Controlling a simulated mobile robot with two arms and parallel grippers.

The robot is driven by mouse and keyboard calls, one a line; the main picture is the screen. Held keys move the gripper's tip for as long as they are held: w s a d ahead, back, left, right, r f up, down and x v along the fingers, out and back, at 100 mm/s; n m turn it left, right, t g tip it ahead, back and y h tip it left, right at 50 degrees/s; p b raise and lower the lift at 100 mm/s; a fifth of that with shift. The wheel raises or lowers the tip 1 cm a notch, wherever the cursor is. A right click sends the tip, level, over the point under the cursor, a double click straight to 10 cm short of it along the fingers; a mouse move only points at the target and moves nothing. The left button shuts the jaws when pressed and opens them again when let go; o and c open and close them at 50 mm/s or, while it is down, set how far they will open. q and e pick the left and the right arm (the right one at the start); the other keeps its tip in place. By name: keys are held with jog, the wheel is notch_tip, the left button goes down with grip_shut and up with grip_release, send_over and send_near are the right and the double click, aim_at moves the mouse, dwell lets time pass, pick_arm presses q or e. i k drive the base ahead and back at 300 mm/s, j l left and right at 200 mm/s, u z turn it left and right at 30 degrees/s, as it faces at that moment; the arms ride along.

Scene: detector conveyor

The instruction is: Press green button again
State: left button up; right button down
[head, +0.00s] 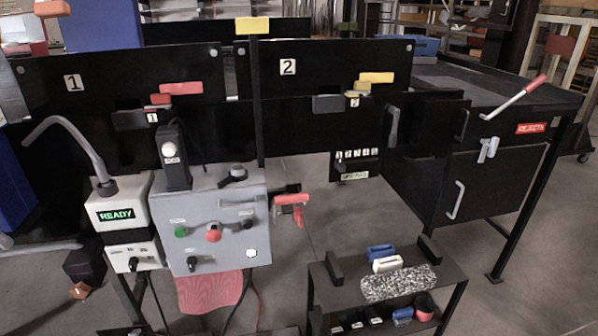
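The green button (181,232) is a small round button on the left of the sloped front of a grey control box (232,203). A red mushroom-shaped knob (214,233) sits to its right, and dark knobs are around them. To the left of the box, a white unit with a lit display (115,215) reads READY in green. Nothing covers the green button. Whether it is pressed in cannot be seen at this size. Neither of my grippers can be made out in the head view.
Black panels marked 1 (73,82) and 2 (288,67) stand behind the box. A red handled tool (290,204) hangs at its right. A low black cart (440,277) holds several small items. A black cabinet labelled REJECTS (532,128) is at right. Open floor lies between cart and panels.

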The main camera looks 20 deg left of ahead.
aim_at(179, 233)
jog(key=j+u, duration=0.1)
jog(key=u, duration=0.25)
jog(key=j+u, duration=0.1)
jog(key=u, duration=0.2)
jog(key=j+u, duration=0.1)
jog(key=u, duration=0.25)
jog(key=k, duration=0.05)
